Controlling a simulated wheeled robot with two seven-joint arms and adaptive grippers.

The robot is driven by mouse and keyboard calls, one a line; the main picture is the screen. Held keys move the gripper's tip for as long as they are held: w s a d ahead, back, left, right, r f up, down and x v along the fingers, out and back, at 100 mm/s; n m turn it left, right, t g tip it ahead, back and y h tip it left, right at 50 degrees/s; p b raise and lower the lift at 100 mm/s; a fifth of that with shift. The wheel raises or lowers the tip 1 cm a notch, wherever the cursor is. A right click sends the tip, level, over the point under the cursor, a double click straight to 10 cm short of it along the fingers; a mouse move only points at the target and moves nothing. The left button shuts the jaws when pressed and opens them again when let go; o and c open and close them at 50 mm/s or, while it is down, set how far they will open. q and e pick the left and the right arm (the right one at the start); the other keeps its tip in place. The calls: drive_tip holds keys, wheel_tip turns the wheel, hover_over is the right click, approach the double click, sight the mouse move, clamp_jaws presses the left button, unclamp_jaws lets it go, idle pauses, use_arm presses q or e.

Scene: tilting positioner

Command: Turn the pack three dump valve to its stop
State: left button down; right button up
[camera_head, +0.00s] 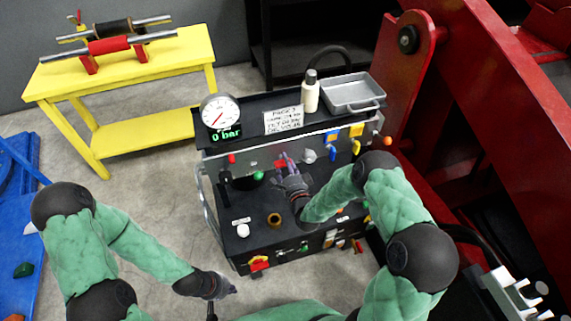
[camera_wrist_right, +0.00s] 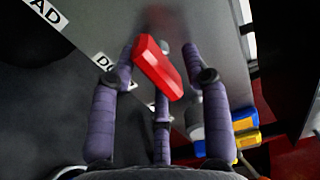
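A red valve handle (camera_wrist_right: 158,68) stands out from the grey panel in the right wrist view, beside a white label that begins with "D". In the head view the red handle (camera_head: 280,163) shows on the cart's upright panel, partly behind my right gripper (camera_head: 288,160). In the wrist view the fingers of my right gripper (camera_wrist_right: 160,65) are spread around the handle; the left fingertip is very close to it, and I cannot tell whether it touches. My left gripper (camera_head: 226,289) hangs low, away from the cart; its fingers are too small to read.
The black cart (camera_head: 210,142) carries a gauge (camera_head: 220,110) over a "0 bar" readout, a placard (camera_head: 284,120), a bottle (camera_head: 310,92) and a grey tray (camera_head: 352,93). Blue and yellow handles (camera_wrist_right: 222,147) sit right of my right gripper. A red machine frame (camera_head: 470,110) stands right.

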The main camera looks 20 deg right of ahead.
drive_tip(key=s, duration=1.2)
drive_tip(key=shift+d, duration=0.2)
